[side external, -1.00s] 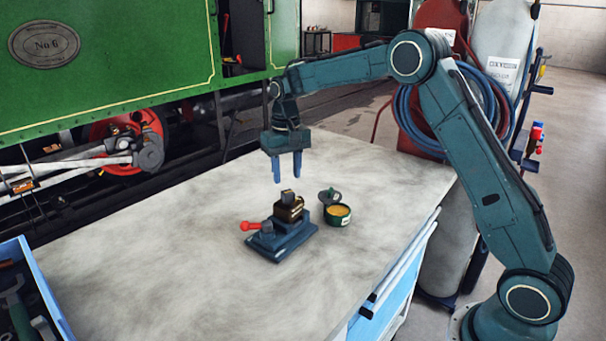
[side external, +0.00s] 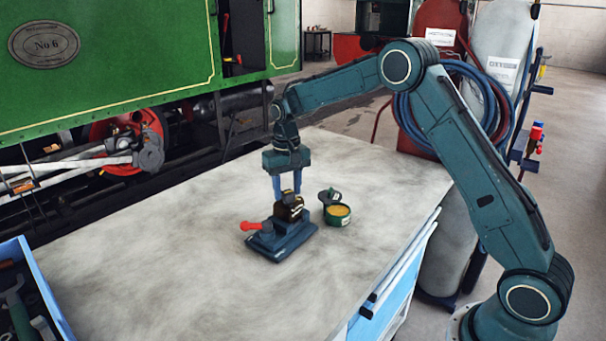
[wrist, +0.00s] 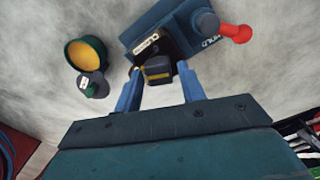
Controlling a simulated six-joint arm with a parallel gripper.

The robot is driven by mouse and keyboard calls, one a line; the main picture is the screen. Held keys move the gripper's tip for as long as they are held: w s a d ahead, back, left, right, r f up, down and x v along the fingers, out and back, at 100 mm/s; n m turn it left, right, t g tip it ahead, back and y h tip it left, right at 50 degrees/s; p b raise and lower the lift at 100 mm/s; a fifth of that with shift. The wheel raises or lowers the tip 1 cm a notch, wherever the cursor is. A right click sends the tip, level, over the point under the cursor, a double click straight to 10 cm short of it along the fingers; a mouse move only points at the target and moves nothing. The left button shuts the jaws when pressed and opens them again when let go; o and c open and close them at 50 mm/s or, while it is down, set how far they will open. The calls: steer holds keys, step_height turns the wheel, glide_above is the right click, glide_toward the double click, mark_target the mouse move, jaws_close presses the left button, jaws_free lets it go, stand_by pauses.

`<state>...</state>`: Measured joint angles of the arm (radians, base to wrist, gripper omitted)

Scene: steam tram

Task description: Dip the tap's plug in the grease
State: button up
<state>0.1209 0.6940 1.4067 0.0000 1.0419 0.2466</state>
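The tap (side external: 291,212), a dark brown block, stands in a blue vise (side external: 284,240) on the bench. Its plug, with a dark square top (wrist: 157,72), sticks up out of it. My gripper (side external: 287,190) is above the tap with its blue fingers pointing down. In the wrist view, the fingers (wrist: 160,84) are apart, one on each side of the plug's top, with a gap showing. The grease (side external: 338,210) is yellow, in an open round green tin (side external: 338,220) just right of the vise. The tin also shows in the wrist view (wrist: 69,48).
The tin's lid (side external: 328,195) leans at the tin's edge. The vise has a red handle (side external: 250,226). A blue tool tray (side external: 45,290) is at the front left. The grey bench top (side external: 180,240) is otherwise clear. A green locomotive (side external: 130,50) stands behind.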

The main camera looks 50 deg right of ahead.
mark_target(287, 192)
steer(key=shift+f, duration=0.3)
stand_by(0.5)
steer(key=c, duration=0.8)
steer(key=shift+o, duration=0.2)
steer(key=shift+r, duration=1.2)
steer(key=shift+r, duration=2.35)
